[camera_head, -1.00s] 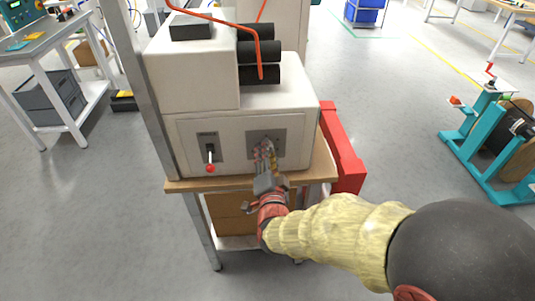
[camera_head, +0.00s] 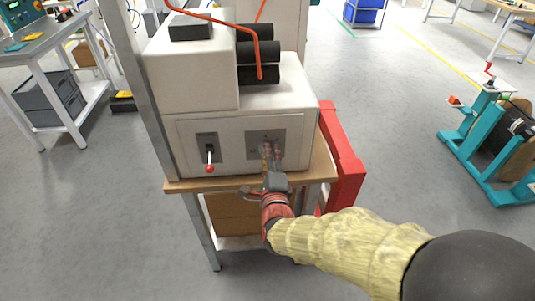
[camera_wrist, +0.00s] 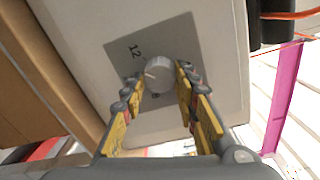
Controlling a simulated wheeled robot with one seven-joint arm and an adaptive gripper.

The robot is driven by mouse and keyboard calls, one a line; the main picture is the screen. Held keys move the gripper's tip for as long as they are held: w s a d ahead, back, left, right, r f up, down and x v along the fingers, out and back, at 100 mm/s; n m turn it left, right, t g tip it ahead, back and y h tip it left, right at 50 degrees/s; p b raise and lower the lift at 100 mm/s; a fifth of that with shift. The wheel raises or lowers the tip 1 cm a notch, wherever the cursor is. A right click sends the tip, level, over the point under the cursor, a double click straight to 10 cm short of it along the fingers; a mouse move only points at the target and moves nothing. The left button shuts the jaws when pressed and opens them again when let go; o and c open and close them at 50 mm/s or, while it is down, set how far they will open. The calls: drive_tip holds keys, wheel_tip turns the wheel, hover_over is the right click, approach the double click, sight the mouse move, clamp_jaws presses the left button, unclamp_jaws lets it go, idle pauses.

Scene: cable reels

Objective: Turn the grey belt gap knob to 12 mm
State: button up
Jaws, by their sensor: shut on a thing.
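The grey belt gap knob (camera_wrist: 159,73) sits on a darker grey dial plate (camera_wrist: 186,35) on the machine's pale front. In the wrist view its white mark points left, between a "12" above and another number, perhaps 8, below. My gripper (camera_wrist: 160,77) has its two yellow-padded fingers on either side of the knob, shut on it. In the head view my gripper (camera_head: 272,152) reaches up to the plate (camera_head: 262,136), and the fingers hide the knob.
A red-tipped lever switch (camera_head: 210,158) is left of the dial plate. The machine (camera_head: 190,70) stands on a wooden-topped bench (camera_head: 200,185). A red beam (camera_head: 343,155) is close on the right. A teal reel stand (camera_head: 470,140) is farther right, past open floor.

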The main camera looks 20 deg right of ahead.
drive_tip(key=shift+f+m, duration=0.1)
drive_tip(key=shift+m, duration=1.5)
drive_tip(key=o, duration=1.1)
drive_tip(key=shift+o, duration=0.3)
drive_tip(key=v, duration=1.2)
